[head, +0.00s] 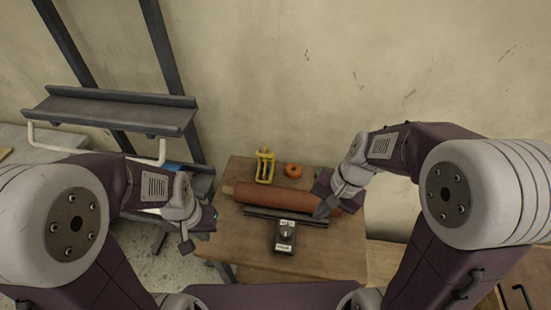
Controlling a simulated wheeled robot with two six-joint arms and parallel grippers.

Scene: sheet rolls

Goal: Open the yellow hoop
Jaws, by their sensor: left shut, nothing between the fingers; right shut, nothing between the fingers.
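The yellow hoop (264,168) stands at the back of the wooden table, left of an orange ring-like object. It looks like an upright yellow frame, and I cannot tell whether it is open or closed. My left gripper (198,236) is shut and empty, off the table's left edge and apart from the hoop. My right gripper (325,204) is shut and empty, over the right end of the reddish-brown roll (275,193).
The orange object (294,170) sits behind the roll. A dark bar (278,214) lies in front of the roll, and a black box with white labels (285,238) stands in front of the bar. The table (250,255) is clear at front left. A metal rack (110,108) stands at left.

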